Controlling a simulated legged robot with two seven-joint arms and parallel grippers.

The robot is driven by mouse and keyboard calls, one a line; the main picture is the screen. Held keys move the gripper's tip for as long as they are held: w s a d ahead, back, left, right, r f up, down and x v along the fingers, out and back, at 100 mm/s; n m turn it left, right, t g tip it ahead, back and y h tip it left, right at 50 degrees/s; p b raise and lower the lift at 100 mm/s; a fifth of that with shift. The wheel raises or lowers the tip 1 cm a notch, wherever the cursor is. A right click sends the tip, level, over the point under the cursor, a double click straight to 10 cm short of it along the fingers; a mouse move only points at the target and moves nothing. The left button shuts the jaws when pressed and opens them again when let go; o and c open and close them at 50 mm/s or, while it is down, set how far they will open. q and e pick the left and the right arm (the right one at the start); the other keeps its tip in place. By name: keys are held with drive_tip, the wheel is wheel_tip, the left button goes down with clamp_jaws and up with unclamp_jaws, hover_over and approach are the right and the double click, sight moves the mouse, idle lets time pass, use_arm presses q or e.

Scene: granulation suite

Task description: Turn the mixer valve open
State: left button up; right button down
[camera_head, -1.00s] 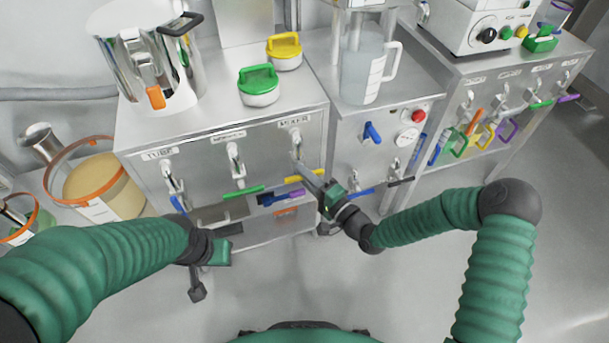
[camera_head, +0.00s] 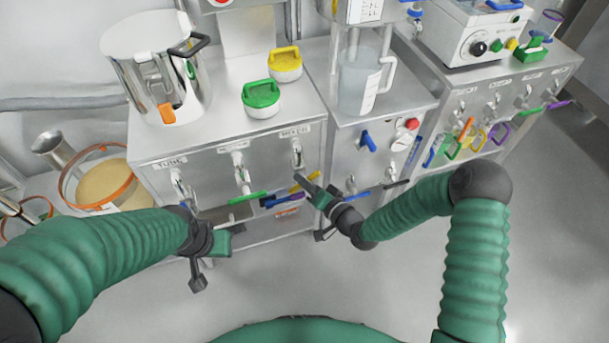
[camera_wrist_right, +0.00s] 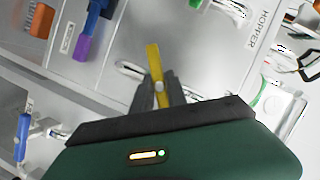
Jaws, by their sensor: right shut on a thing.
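The mixer valve (camera_head: 297,153) is on the right of the steel cabinet front, under the mixer label. Its yellow lever handle (camera_head: 311,180) shows below, sloping up to the right. My right gripper (camera_head: 301,181) is at this handle. In the right wrist view the yellow handle (camera_wrist_right: 153,60) stands between the two dark fingers (camera_wrist_right: 159,97), which are shut on it. The handle's lower part is hidden by the fingers. My left gripper (camera_head: 214,247) hangs in front of the cabinet's lower left, away from the valve; its finger opening is unclear.
A green handle (camera_head: 246,198) belongs to the neighbouring hopper valve. A steel pot (camera_head: 158,70) and green (camera_head: 262,98) and yellow (camera_head: 285,66) lidded caps stand on the cabinet. The floor in front is clear.

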drive_tip(key=shift+s+n+h+p, duration=0.15)
drive_tip(key=shift+n+h+p, duration=0.55)
drive_tip(key=shift+n+p, duration=0.3)
drive_tip(key=shift+f+n+h+p, duration=0.1)
drive_tip(key=shift+n+h+p, duration=0.6)
drive_tip(key=shift+n, duration=0.3)
drive_tip(key=shift+f+n+h+p, duration=0.1)
drive_tip(key=shift+n+h+p, duration=0.35)
drive_tip(key=shift+n, duration=0.35)
drive_tip(key=shift+f+n+h+p, duration=0.1)
drive_tip(key=shift+n+h+p, duration=0.2)
drive_tip(key=shift+n+h, duration=0.6)
drive_tip(key=c, duration=1.3)
unclamp_jaws()
drive_tip(key=shift+r, duration=0.2)
